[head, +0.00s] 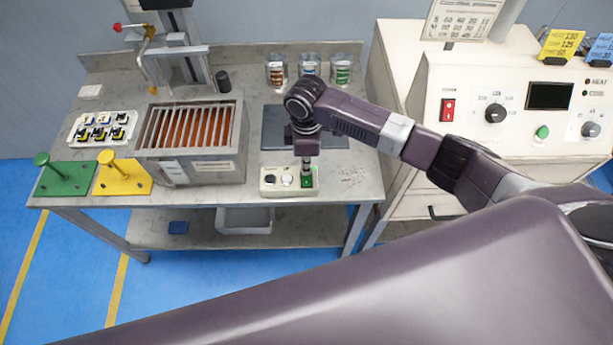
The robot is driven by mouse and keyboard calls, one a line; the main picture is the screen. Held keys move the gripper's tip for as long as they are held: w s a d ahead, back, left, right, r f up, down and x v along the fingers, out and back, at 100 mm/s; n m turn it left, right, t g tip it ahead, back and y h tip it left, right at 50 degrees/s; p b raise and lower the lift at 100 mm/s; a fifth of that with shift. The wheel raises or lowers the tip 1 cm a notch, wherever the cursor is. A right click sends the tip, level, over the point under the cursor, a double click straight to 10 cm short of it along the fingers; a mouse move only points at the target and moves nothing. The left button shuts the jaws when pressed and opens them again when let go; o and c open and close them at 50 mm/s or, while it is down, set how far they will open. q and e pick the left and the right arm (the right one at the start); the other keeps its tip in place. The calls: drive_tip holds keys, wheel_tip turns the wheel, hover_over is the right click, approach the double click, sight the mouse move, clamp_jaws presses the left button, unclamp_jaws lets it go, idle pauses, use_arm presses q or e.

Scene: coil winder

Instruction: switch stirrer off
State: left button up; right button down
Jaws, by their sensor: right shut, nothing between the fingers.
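A small cream control box (272,188) lies near the front edge of the metal bench. It carries a black knob (270,179), a pale round button (287,180) and a green square switch (307,182). My right gripper (306,173) points down at the green switch from above, shut and empty. Its tips are at or just over the switch; I cannot tell whether they touch. The switch is partly covered by the gripper, and its on or off position cannot be read. My left gripper is not in view.
A slotted tank (190,179) with orange-brown content stands left of the box, below a column stand (183,45). Green (65,180) and yellow (122,178) knobbed plates sit at the left. Several coil jars stand behind. A cream console (430,75) stands right.

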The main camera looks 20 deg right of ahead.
drive_tip(key=shift+f, duration=0.6)
wheel_tip(320, 180, up, 7)
drive_tip(key=p, duration=0.7)
drive_tip(key=shift+r, duration=0.1)
idle(0.4)
